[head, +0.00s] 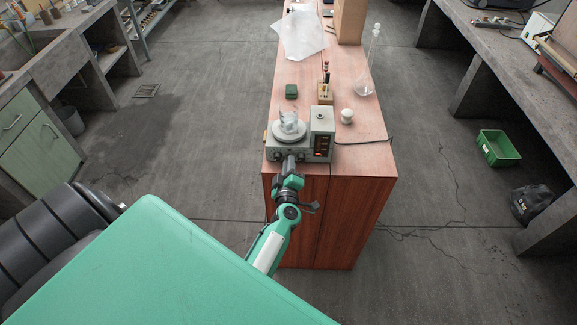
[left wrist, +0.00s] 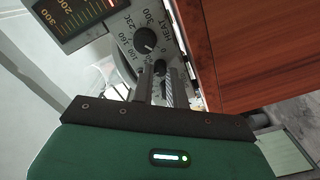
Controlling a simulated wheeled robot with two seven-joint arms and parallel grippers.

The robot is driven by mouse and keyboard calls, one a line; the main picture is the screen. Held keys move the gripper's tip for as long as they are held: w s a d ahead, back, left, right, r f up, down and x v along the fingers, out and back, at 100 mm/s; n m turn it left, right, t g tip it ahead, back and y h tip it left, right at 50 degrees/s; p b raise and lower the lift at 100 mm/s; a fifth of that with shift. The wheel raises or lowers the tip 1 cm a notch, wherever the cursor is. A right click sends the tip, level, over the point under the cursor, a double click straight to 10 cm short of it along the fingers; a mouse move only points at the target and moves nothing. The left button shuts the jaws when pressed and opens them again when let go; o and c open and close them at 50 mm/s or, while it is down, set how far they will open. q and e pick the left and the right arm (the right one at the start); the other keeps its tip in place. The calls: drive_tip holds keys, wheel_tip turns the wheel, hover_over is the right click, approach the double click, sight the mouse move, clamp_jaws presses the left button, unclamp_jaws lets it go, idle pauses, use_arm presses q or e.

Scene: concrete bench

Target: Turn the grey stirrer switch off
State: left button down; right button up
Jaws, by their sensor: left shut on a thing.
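The grey stirrer (head: 318,121) stands at the near end of the wooden bench, with a glass beaker (head: 290,122) on its round plate. Its front panel has a lit red display, which also shows in the left wrist view (left wrist: 83,12). In that view a black heat knob (left wrist: 145,40) with a printed scale sits just beyond the fingertips. My left gripper (head: 290,164) is at the lower left of the stirrer's front. Its fingers (left wrist: 158,78) are closed around a small dark switch (left wrist: 160,67) below the knob, which they partly hide. My right gripper is not in view.
On the bench behind the stirrer are a green box (head: 291,91), a wooden block with tools (head: 325,94), a white round jar (head: 346,116) and a glass flask (head: 364,88). A black cable (head: 365,143) runs off the right side. The floor around is mostly open.

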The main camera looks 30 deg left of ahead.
use_arm(q)
drive_tip(key=shift+n+b, duration=0.55)
drive_tip(key=shift+n, duration=1.65)
drive_tip(key=shift+w, duration=0.1)
drive_tip(key=c, duration=1.7)
unclamp_jaws()
